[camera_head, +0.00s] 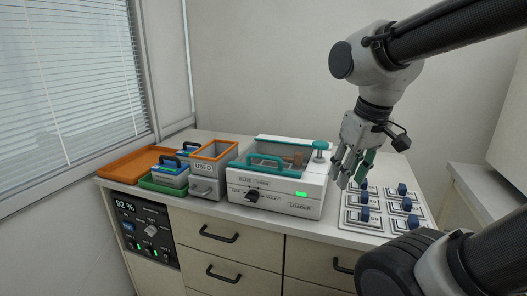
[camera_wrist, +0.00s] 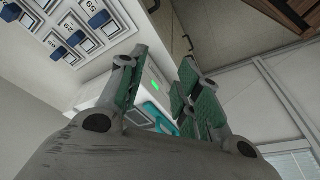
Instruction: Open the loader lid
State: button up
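I cannot tell clearly whether the lid is raised. My gripper (camera_head: 350,178) hangs just right of the loader, apart from it. In the wrist view its green-padded fingers (camera_wrist: 160,88) are spread with nothing between them; part of the loader (camera_wrist: 148,103) shows beyond.
Numbered plates with blue blocks (camera_head: 368,214) stand right of the loader, below my gripper. A grey USED bin (camera_head: 208,177) with an orange rim, a blue-handled box (camera_head: 168,176) and an orange tray (camera_head: 135,164) stand left. A control panel (camera_head: 148,230) reads 92 %.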

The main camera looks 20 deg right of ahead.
aim_at(265, 156)
jog(key=w+a+r+n+h, duration=0.1)
jog(key=w+a+n, duration=0.25)
jog(key=w, duration=0.35)
jog(key=w+a+r+n+g, duration=0.1)
jog(key=w+a+r+n, duration=0.15)
jog(key=w+a, duration=0.35)
jog(key=w+a+r+n+h, duration=0.1)
jog(key=w+a+n, duration=0.2)
jog(key=w, duration=0.6)
jog(key=x, duration=0.7)
jog(key=shift+s+a+f, duration=0.2)
jog(key=shift+f, duration=0.15)
jog(key=shift+c, duration=0.2)
grip_shut()
